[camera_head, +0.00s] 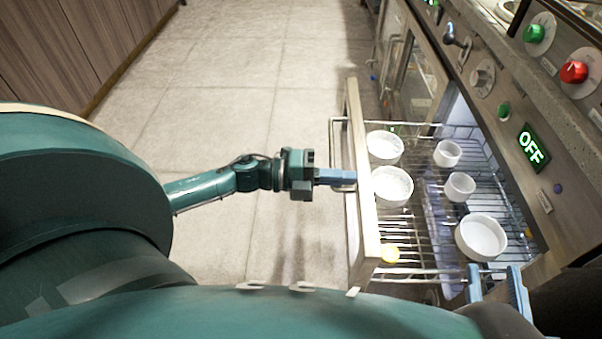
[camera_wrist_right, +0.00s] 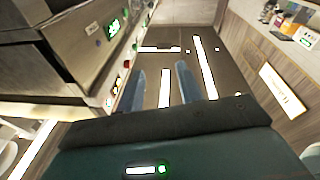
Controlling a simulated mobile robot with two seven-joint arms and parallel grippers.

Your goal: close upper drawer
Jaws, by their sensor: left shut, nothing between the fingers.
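The upper drawer is pulled out from the appliance; its front panel (camera_head: 357,180) stands well clear of the cabinet. Its wire rack holds several white bowls (camera_head: 481,237). My left gripper (camera_head: 350,178) is shut and empty, with its blue fingertips at the outer face of the drawer front, near the handle; whether they touch it I cannot tell. My right gripper (camera_head: 497,285) is at the lower right, by the near side of the drawer. In the right wrist view its two blue fingers (camera_wrist_right: 162,82) are apart with nothing between them.
Above the drawer, the control panel carries a green "OFF" display (camera_head: 533,147), a green knob (camera_head: 534,33) and a red knob (camera_head: 573,72). The tiled floor (camera_head: 240,110) left of the drawer is clear.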

